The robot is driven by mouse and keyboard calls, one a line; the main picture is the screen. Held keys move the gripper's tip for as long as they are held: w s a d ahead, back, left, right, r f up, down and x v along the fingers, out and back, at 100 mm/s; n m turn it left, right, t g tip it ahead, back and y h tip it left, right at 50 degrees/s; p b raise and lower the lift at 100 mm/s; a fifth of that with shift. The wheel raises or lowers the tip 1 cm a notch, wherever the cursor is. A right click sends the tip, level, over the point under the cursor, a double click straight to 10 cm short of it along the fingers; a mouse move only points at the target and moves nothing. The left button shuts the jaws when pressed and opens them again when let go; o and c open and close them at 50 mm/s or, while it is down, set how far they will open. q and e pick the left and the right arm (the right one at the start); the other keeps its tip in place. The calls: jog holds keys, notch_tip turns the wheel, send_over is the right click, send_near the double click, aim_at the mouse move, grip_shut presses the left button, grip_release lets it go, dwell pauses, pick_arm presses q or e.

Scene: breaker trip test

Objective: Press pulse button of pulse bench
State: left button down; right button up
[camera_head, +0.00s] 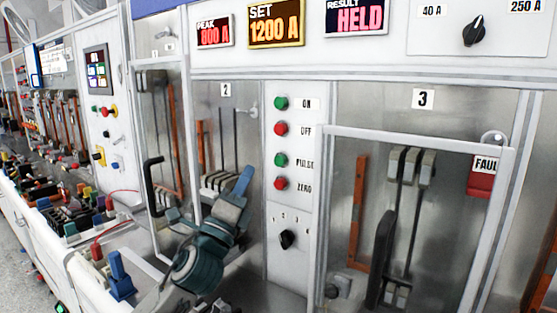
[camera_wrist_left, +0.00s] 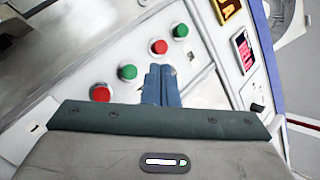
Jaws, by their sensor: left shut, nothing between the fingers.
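The pulse button (camera_head: 280,160) is the green button beside the PULSE label on the white control strip in the head view. In the wrist view it appears as the lower green button (camera_wrist_left: 127,72). My left gripper (camera_head: 248,170) is shut and empty, its blue fingers pointing up just left of the strip in the head view. In the wrist view its closed fingertips (camera_wrist_left: 162,68) lie to the right of the pulse button and below the red OFF button (camera_wrist_left: 158,47). I cannot tell the gap to the panel. My right gripper is in neither view.
A green ON button (camera_head: 281,103), red OFF button and red ZERO button (camera_head: 281,184) share the strip, with a black selector knob (camera_head: 287,239) below. Framed bay 3 (camera_head: 422,133) is right, with a black handle (camera_head: 380,258). Displays read 800 A, 1200 A and HELD (camera_head: 357,18).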

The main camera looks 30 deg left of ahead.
aim_at(280, 161)
pick_arm(q)
jog(key=w+p, duration=0.3)
jog(key=w, duration=0.4)
jog(key=shift+w+d, duration=0.2)
jog(key=shift+d, duration=0.15)
dwell(1.0)
jog(key=shift+p, duration=0.3)
dwell(0.4)
jog(key=shift+w, duration=0.45)
